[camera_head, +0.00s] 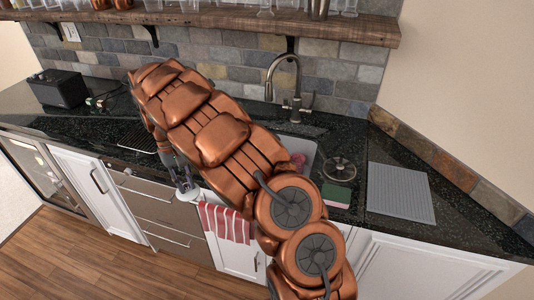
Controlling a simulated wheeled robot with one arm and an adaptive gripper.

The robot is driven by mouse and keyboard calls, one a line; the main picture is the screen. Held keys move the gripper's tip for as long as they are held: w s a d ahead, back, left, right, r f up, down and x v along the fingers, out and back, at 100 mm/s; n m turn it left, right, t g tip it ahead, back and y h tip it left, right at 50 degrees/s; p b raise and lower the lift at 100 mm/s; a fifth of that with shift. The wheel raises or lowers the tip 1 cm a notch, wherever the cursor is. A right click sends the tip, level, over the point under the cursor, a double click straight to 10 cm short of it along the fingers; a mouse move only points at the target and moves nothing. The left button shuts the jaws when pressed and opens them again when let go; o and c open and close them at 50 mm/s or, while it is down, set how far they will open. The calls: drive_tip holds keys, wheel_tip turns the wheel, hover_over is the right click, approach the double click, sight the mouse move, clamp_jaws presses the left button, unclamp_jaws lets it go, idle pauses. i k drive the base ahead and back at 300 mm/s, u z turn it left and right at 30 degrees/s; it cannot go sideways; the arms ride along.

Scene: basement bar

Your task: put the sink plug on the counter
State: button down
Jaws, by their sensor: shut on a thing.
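My gripper (181,172) reaches down at the counter's front edge, left of the sink. It is shut on a small pale, disc-like thing at its fingertips, which looks like the sink plug (189,194). The plug shows in front of the edge, above the drawer and cabinet fronts; I cannot tell its exact height or whether it touches the edge. The black speckled stone counter (80,128) runs along the wall. My arm hides the middle of the counter and much of the sink (308,148).
A dark faucet (290,85) rises behind the sink, which holds pinkish things. A round metal item (339,168), a green sponge (336,194) and a grey mat (400,192) lie right. A red-striped towel (224,223) hangs in front. A black toaster (57,88) stands left.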

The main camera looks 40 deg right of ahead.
sight(343, 149)
drive_tip(key=u, duration=0.7)
drive_tip(key=i, duration=0.3)
drive_tip(key=z, duration=1.65)
drive_tip(key=i, duration=0.5)
drive_tip(key=u, duration=0.05)
